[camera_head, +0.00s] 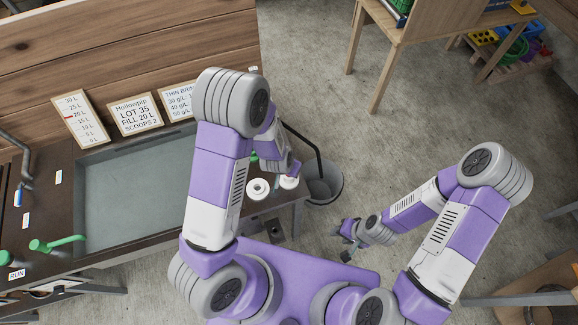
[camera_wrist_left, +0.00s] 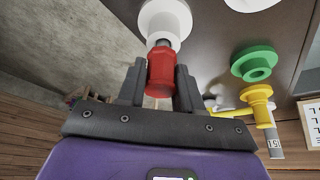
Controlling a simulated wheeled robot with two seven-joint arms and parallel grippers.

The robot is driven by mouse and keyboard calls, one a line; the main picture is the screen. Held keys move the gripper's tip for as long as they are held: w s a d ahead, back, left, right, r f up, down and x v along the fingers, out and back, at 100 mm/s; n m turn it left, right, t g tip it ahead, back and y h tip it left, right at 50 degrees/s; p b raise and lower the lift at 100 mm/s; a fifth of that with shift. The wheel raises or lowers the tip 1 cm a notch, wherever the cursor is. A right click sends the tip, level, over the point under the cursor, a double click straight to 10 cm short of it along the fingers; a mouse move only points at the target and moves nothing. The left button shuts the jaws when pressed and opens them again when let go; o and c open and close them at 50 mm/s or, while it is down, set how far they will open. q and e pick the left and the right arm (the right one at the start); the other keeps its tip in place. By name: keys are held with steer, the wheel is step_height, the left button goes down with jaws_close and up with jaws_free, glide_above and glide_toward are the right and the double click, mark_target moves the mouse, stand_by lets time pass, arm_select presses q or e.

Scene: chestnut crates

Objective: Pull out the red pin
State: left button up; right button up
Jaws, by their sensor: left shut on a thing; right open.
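In the left wrist view, the red pin (camera_wrist_left: 161,72) sits between the two fingers of my left gripper (camera_wrist_left: 158,85), which is shut on it. The pin's far end meets a white round fitting (camera_wrist_left: 150,18); I cannot tell how deep it sits there. In the head view my left arm reaches over the bench's right end, and its links hide the red pin and most of that gripper. My right gripper (camera_head: 347,254) is open and empty, low over the floor to the right of the bench.
The left wrist view shows a green flanged piece (camera_wrist_left: 254,63) and a yellow one (camera_wrist_left: 258,98) right of the pin. In the head view, a white ring (camera_head: 258,189) lies at the bench's right end. A grey bucket (camera_head: 325,186) stands beside it. A grey basin (camera_head: 130,190) fills the bench.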

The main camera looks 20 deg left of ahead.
arm_select(q)
steer(key=shift+f+b, duration=0.7)
steer(key=shift+f, duration=0.2)
steer(key=o, duration=1.2)
steer(key=shift+r, duration=0.15)
steer(key=p+v, duration=0.1)
steer(key=v, duration=0.6)
steer(key=shift+s+r+p, duration=0.1)
steer(key=shift+r+p, duration=0.1)
steer(key=shift+p, duration=0.2)
steer(key=shift+f, duration=0.1)
